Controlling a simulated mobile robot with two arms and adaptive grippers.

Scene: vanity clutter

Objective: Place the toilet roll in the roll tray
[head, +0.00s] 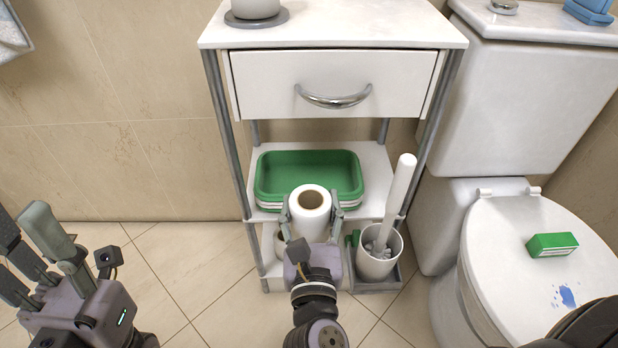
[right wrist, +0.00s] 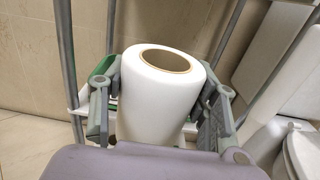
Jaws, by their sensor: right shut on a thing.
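The white toilet roll (head: 310,213) is upright between the fingers of my right gripper (head: 312,215), which is shut on it. It also shows in the right wrist view (right wrist: 158,95), a finger on each side. The roll is in front of the green roll tray (head: 268,190), which sits on the middle shelf of the white cabinet. The roll hides part of the tray's front edge. The visible inside of the tray is empty. My left gripper (head: 45,245) is at the lower left, away from the cabinet, with its fingers apart and nothing between them.
The cabinet's drawer (head: 290,80) overhangs the shelf (head: 376,165). A toilet brush (head: 397,195) stands in a white pot (head: 377,262) to the right of my right gripper. The toilet (head: 520,235) is further right, with a green box (head: 552,244) on its lid.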

